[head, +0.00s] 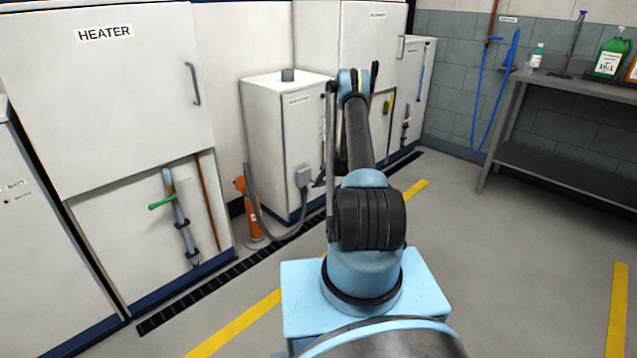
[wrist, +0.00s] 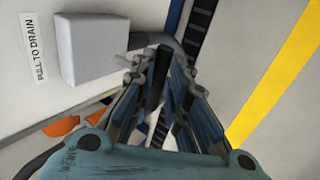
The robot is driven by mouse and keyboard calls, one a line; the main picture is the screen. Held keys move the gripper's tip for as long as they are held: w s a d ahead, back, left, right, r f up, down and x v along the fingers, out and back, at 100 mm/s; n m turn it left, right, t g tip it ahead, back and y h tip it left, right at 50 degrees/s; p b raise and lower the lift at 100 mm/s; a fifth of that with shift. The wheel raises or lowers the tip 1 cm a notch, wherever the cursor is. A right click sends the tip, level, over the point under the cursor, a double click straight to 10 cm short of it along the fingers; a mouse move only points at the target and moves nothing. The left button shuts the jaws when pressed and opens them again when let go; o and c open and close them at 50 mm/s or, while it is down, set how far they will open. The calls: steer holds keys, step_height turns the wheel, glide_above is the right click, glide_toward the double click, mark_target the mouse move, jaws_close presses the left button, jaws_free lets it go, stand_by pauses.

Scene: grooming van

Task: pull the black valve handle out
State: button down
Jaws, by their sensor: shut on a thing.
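The black valve handle (wrist: 157,82) shows in the wrist view as a dark bar between the fingers of my gripper (wrist: 163,70). My gripper is shut on it. A grey box (wrist: 92,45) is just left of the fingertips, beside a "PULL TO DRAIN" label (wrist: 34,48). In the head view the same grey box (head: 303,177) is low on the side of a white cabinet (head: 280,130). My arm hides most of the gripper there, and I cannot make out the handle in that view.
A grey hose (head: 275,236) curves from the box past an orange cylinder (head: 250,210) on the floor. A heater cabinet (head: 110,90) with a green-handled pipe (head: 165,203) stands at left. A workbench (head: 545,95) stands at right. The floor (head: 510,270) in front of it is clear.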

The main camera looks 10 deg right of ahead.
steer(key=shift+a, duration=0.2)
steer(key=c, duration=1.6)
jaws_free()
steer(key=shift+f, duration=0.1)
steer(key=shift+o, duration=0.2)
steer(key=shift+s+d, duration=0.1)
steer(key=shift+d, duration=0.05)
steer(key=v, duration=1.1)
steer(key=shift+r, duration=0.35)
steer(key=shift+s+d, duration=0.1)
